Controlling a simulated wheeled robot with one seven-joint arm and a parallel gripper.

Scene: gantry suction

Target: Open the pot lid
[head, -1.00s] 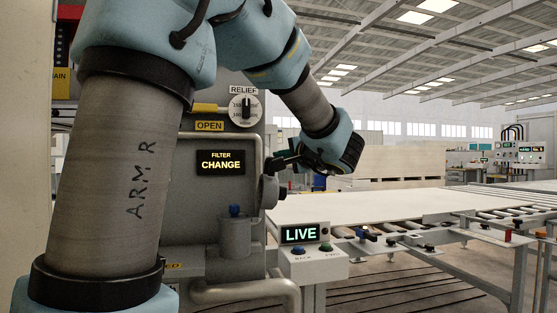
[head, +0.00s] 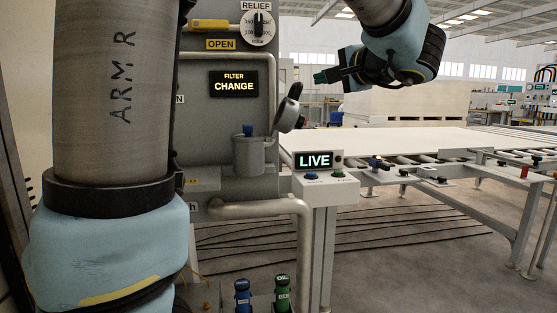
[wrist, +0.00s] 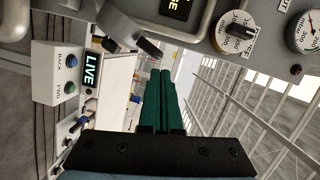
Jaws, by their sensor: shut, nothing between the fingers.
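The grey pot (head: 248,158) is a small cylinder on the front of the grey machine cabinet. The lid looks closed. My gripper (head: 318,77) is in the air, up and to the right of the pot, pointing left towards the cabinet. In the wrist view its long dark green fingers (wrist: 160,73) lie together with nothing between them. I cannot make out the pot in the wrist view.
A dark round part (head: 289,108) sticks out from the cabinet between pot and gripper. A LIVE button box (head: 323,184) stands below right, before the roller conveyor. A thick pipe (head: 262,208) runs under the pot. Blue and green bottles (head: 282,292) stand low in front.

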